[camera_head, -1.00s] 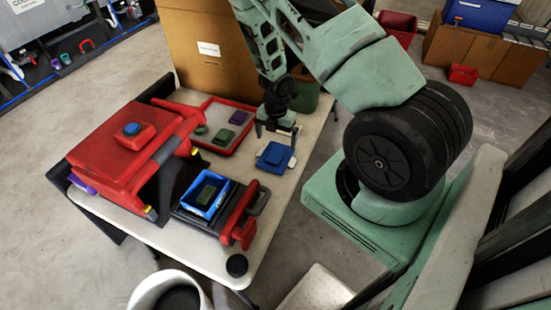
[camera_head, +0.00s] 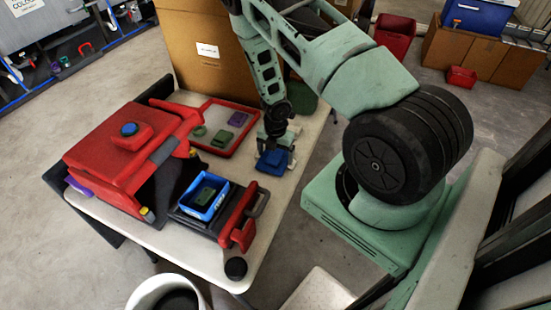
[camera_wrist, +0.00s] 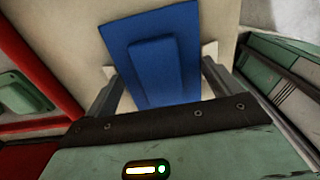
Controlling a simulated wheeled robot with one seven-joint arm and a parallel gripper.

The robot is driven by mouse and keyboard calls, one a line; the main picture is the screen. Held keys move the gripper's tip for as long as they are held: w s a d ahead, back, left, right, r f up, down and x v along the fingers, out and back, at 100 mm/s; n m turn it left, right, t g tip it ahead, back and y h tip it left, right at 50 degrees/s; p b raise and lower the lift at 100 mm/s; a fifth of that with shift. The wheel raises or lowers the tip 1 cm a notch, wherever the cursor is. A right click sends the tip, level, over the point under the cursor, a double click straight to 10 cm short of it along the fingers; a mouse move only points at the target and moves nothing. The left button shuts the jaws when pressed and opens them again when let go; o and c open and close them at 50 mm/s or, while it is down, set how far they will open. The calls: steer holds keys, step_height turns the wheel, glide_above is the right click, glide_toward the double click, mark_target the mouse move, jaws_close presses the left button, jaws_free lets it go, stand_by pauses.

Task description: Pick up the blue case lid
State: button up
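The blue case lid (camera_head: 271,163) lies flat on the white table, near its right edge. My gripper (camera_head: 277,151) is down over it, pointing down. In the wrist view the lid (camera_wrist: 160,65) is a blue plate with a raised block in its middle. My gripper's two fingers (camera_wrist: 158,75) stand apart on either side of that block, with pale pads at their tips. I see no clear contact between the fingers and the lid. In the head view the gripper hides part of the lid.
A red tray (camera_head: 222,153) with green and purple pieces lies left of the lid. A red machine (camera_head: 118,150) and a blue open box (camera_head: 225,203) stand further left. A cardboard box (camera_head: 190,50) stands behind the table. A black round piece (camera_head: 236,268) sits at the front corner.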

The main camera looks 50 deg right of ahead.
steer(key=shift+c, duration=1.1)
steer(key=shift+r, duration=0.15)
